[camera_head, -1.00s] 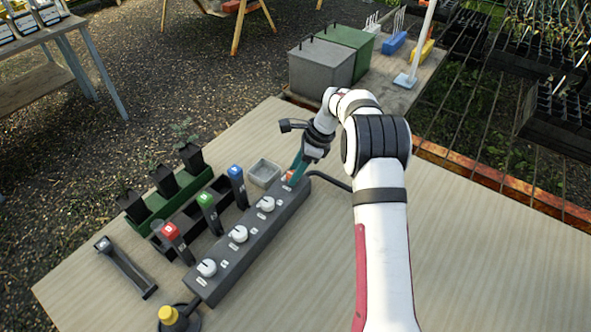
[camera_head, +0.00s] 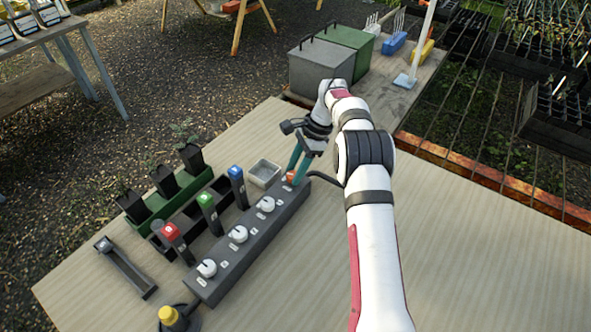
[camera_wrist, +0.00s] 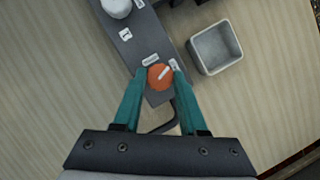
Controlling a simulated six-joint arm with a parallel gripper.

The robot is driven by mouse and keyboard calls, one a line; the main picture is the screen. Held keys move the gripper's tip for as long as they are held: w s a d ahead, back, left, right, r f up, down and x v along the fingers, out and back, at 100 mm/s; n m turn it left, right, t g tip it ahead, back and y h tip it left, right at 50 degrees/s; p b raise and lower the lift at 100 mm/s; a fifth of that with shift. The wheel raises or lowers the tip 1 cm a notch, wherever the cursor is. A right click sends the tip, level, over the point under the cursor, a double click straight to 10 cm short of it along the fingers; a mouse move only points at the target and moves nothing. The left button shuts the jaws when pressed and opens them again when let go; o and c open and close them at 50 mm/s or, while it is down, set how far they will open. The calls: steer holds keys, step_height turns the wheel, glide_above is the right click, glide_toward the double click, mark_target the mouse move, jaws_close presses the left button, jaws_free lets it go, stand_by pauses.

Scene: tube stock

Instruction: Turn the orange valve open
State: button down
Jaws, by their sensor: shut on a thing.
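The orange valve (camera_wrist: 160,77) is a round knob with a pale pointer line, at the far end of a dark grey manifold bar (camera_head: 247,244). In the head view the orange valve (camera_head: 291,177) is partly hidden by my fingers. My gripper (camera_wrist: 158,82) is shut on the orange valve, one teal finger on each side of it. In the head view my gripper (camera_head: 297,172) reaches down onto the bar's far end. The pointer line runs slantwise in the wrist view. Small white labels lie beside the valve.
Several white knobs (camera_head: 239,234) line the same bar. A small grey tray (camera_head: 264,173) sits close beside the valve. Red, green and blue topped tubes (camera_head: 205,201) stand left of the bar. Table space on the right is clear.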

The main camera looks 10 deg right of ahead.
steer(key=shift+w+n+g+h, duration=0.1)
steer(key=shift+n+g+h, duration=0.25)
steer(key=shift+n, duration=0.8)
steer(key=shift+n+g+h, duration=0.15)
steer(key=shift+n+g, duration=0.3)
steer(key=shift+n, duration=0.7)
steer(key=shift+c, duration=2.2)
jaws_free()
